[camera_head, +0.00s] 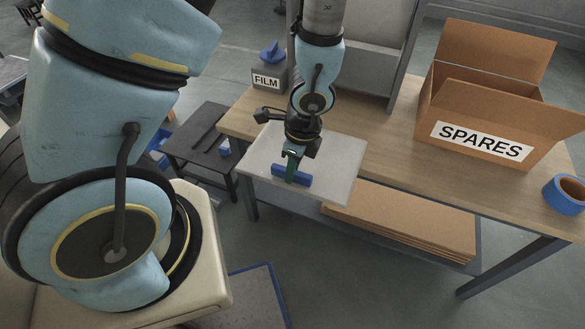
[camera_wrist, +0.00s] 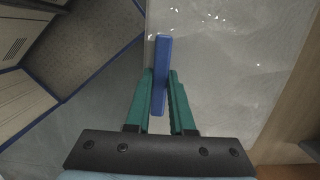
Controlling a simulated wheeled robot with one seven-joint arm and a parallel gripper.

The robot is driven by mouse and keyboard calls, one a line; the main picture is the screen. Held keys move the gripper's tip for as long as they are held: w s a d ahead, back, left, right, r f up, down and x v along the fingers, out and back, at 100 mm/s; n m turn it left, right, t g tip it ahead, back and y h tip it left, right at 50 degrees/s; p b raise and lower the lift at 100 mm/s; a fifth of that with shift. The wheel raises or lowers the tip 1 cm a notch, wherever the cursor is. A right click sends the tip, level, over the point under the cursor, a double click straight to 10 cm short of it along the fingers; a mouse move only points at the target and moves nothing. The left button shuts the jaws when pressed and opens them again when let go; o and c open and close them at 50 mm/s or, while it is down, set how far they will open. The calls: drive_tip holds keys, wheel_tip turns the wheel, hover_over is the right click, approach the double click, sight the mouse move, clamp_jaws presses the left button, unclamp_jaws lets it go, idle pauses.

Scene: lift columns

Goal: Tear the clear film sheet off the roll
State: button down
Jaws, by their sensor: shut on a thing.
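The clear film sheet (camera_head: 338,165) is a pale, shiny, see-through square at the table's left front corner, reaching past the front edge. Fine wrinkles and glints show on the film in the wrist view (camera_wrist: 225,65). A blue bar (camera_head: 303,178) lies at the sheet's front part. My gripper (camera_head: 291,174) points down over the sheet, with its green fingers shut on the blue bar. In the wrist view, the blue bar (camera_wrist: 163,55) runs between both fingers of my gripper (camera_wrist: 160,92), along the film's left edge. I cannot tell how the bar joins the film. The roll is not clearly visible.
A grey box labelled FILM (camera_head: 267,82) with a blue top stands behind the sheet. An open SPARES carton (camera_head: 475,115) and a blue tape roll (camera_head: 566,194) are to the right. A low dark table (camera_head: 200,150) stands left. Flat cardboard (camera_head: 400,220) lies on the lower shelf.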

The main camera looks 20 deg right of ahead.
wheel_tip(320, 180, up, 8)
drive_tip(key=s+a+p, duration=0.1)
drive_tip(key=p, duration=0.4)
drive_tip(key=shift+s+a+p, duration=0.2)
drive_tip(key=shift+s+p, duration=0.05)
drive_tip(key=shift+p, duration=0.05)
